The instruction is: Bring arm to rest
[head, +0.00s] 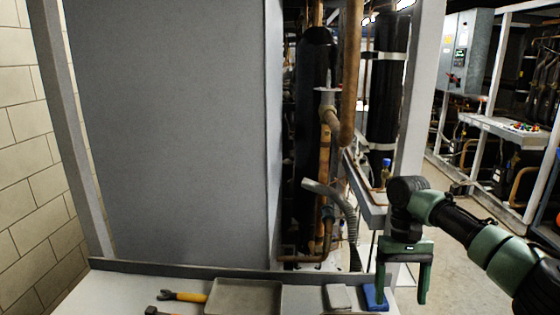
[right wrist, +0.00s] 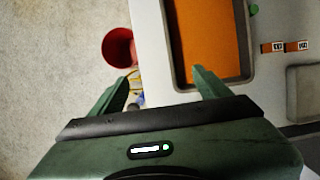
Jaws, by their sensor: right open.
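My right arm comes in from the right in the head view. Its green and black right gripper (head: 402,296) points down at the front edge of the workbench, just right of a blue item. The jaws are open with nothing between them. In the right wrist view the right gripper (right wrist: 163,80) also shows open fingers. One fingertip is over the pale bench edge near an orange-floored tray (right wrist: 212,40), the other over the floor side. My left arm is not in view.
The white bench (head: 300,297) holds a grey tray (head: 243,297), a yellow-handled wrench (head: 183,296), a grey block (head: 338,297) and the blue item (head: 374,298). Copper pipes (head: 325,160) stand behind. A red bucket (right wrist: 118,47) sits beside the bench. Floor at right is partly clear.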

